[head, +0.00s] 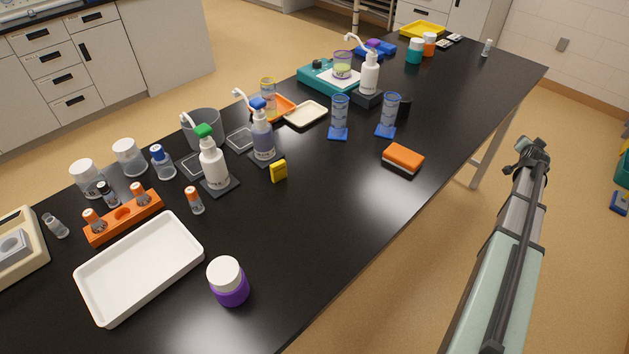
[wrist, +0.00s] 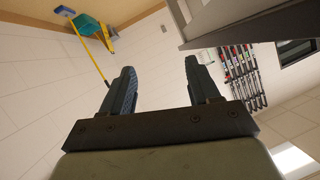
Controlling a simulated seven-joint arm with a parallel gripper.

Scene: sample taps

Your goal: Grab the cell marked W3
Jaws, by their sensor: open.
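No W3 mark is readable in either view, so I cannot tell which item is that cell. An orange rack (head: 126,224) on the left part of the black bench holds an orange-capped vial (head: 95,221) at its near end and another orange-capped vial (head: 141,194) at its far end, with an empty hole between them. A loose orange-capped vial (head: 195,201) stands upright to the right of the rack. My gripper (head: 532,150) is off the bench's right side, far from the rack. In the wrist view my gripper (wrist: 161,75) is open and empty, facing a wall.
A white tray (head: 140,268) and a purple jar (head: 228,283) are in front of the rack. An orange sponge (head: 403,157) lies near the right edge; the front right bench is clear.

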